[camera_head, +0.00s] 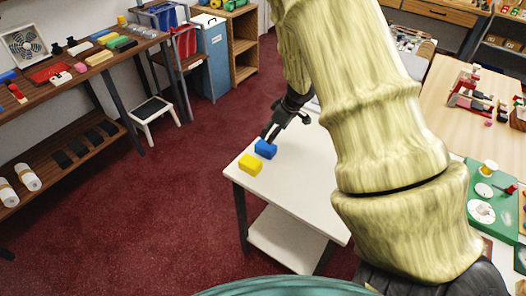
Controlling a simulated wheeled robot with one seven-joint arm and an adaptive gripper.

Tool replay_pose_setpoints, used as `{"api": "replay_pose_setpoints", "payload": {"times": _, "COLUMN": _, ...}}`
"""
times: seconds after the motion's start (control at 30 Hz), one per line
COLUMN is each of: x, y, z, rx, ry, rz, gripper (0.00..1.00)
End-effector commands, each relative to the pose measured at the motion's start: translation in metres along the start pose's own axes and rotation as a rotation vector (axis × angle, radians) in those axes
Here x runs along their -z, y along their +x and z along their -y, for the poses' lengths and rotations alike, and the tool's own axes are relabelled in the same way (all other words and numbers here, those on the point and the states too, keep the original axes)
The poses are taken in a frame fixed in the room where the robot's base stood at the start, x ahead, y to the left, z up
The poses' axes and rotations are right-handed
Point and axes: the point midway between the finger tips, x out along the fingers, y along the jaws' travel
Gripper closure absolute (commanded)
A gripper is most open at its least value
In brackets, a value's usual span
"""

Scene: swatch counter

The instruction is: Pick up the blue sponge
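The blue sponge (265,149) is a small block on the white table, near its far left edge. My gripper (284,129) is just above and behind it, pointing down toward the table. Its dark fingers look spread apart, with nothing visible between them. One finger is close to the sponge's far side; I cannot tell whether it touches. The sponge appears to rest on the tabletop.
A yellow block (250,165) sits just in front of the blue sponge on the white table (290,190). My arm hides the table's right part. A white step stool (152,112) stands on the red carpet. A cluttered wooden bench (85,70) is at left.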

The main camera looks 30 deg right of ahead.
Motion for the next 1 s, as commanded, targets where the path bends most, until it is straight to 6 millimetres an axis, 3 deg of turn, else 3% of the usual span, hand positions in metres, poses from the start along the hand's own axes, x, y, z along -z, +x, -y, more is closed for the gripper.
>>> {"api": "replay_pose_setpoints", "payload": {"times": 0.37, "x": -0.012, "y": 0.033, "z": -0.006, "rx": -0.005, "ry": 0.016, "rz": 0.002, "gripper": 0.27}}
{"api": "replay_pose_setpoints", "payload": {"times": 1.0, "x": -0.011, "y": 0.080, "z": -0.004, "rx": -0.004, "ry": 0.011, "rz": 0.002, "gripper": 0.27}}
